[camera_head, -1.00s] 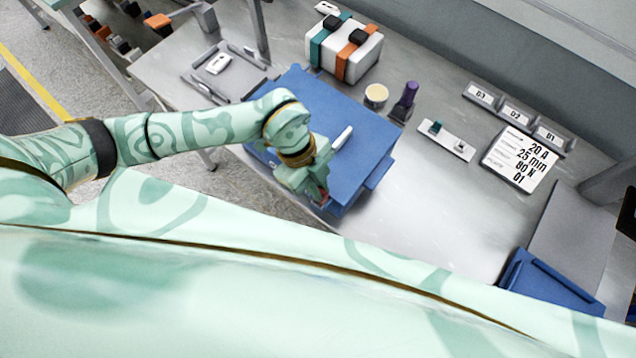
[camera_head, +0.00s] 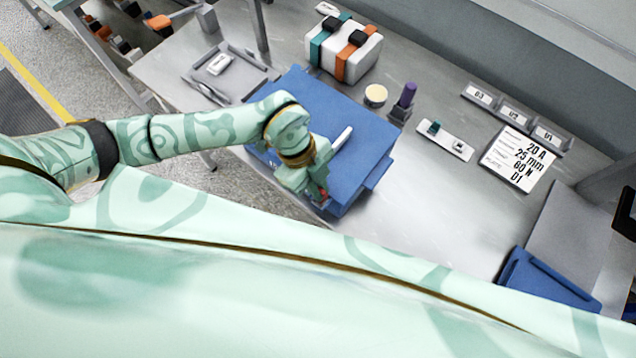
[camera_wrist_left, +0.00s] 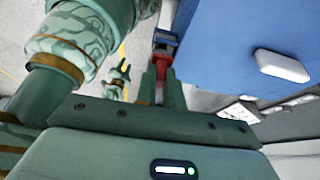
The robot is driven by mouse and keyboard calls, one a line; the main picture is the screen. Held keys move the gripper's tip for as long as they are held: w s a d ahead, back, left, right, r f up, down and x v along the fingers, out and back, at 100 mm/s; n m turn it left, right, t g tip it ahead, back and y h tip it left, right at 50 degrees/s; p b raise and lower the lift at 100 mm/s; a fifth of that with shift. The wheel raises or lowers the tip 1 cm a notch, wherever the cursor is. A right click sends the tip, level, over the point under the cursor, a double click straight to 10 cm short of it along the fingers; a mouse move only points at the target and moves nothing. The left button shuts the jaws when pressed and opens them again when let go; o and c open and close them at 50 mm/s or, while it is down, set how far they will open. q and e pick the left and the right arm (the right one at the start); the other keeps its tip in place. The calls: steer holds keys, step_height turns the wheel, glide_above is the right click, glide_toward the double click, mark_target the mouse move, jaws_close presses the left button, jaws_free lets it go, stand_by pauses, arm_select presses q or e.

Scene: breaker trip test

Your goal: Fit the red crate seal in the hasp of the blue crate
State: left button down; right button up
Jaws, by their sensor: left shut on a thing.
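The blue crate (camera_head: 345,145) stands shut on the grey bench, with a white oblong piece (camera_head: 343,138) on its lid. It also fills the upper right of the left wrist view (camera_wrist_left: 225,45). My left gripper (camera_head: 318,197) is at the crate's near side, shut on the red crate seal (camera_head: 324,196). In the left wrist view the seal (camera_wrist_left: 162,66) shows between the fingers, close against a dark bluish fitting on the crate's side, likely the hasp (camera_wrist_left: 165,40). I cannot tell whether the seal is through it. My right gripper is not seen in the head view.
A white case with teal and orange straps (camera_head: 345,52), a cream round tub (camera_head: 376,95) and a purple-topped item (camera_head: 407,96) stand behind the crate. A grey tray (camera_head: 232,72) lies left. A label card (camera_head: 517,160) and a blue bin (camera_head: 548,280) are right.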

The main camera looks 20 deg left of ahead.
arm_select(q)
steer(key=shift+f, duration=0.9)
stand_by(0.4)
steer(key=shift+r, duration=0.1)
steer(key=shift+r+p, duration=0.55)
steer(key=shift+p, duration=0.1)
stand_by(0.4)
steer(key=shift+p, duration=0.45)
stand_by(0.4)
steer(key=shift+p, duration=0.35)
